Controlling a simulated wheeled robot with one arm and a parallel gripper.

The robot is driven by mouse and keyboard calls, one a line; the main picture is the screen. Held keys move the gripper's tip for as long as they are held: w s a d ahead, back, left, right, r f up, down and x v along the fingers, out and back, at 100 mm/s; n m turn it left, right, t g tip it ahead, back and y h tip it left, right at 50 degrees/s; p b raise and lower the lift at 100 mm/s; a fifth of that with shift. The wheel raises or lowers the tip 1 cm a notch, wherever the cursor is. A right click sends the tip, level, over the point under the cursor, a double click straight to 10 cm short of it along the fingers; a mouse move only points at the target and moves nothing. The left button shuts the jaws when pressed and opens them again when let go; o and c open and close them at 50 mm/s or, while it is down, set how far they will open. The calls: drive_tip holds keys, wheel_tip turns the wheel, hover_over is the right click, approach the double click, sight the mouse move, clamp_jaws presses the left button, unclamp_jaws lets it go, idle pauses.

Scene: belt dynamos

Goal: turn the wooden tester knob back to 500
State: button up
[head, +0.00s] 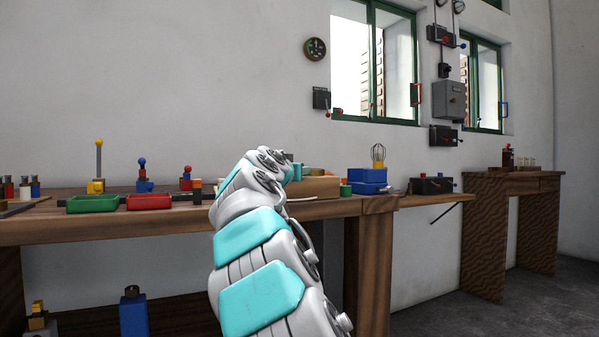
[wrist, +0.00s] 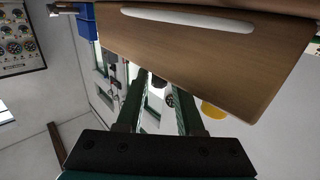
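The wooden tester appears to be the wooden box (head: 318,187) on the bench in the head view, partly hidden behind my arm. In the wrist view a wooden body (wrist: 215,62) with a pale slot fills the top, close to the camera. A small dark round part (wrist: 158,81) shows at its lower edge; I cannot tell if it is the knob. The scale and the 500 mark are not readable. My gripper (wrist: 164,88) has two green fingers standing apart, with the dark part seen between them; contact cannot be told. In the head view my arm hides the fingers.
A green tray (head: 92,204) and a red tray (head: 148,202) lie on the bench to the left of my arm. A blue box (head: 368,181) and a dark box (head: 431,186) stand to the right. A yellow part (wrist: 212,110) shows beside the right finger.

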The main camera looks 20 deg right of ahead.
drive_tip(key=v, duration=0.6)
drive_tip(key=shift+s+a, duration=0.15)
drive_tip(key=shift+s, duration=0.1)
drive_tip(key=shift+o, duration=0.3)
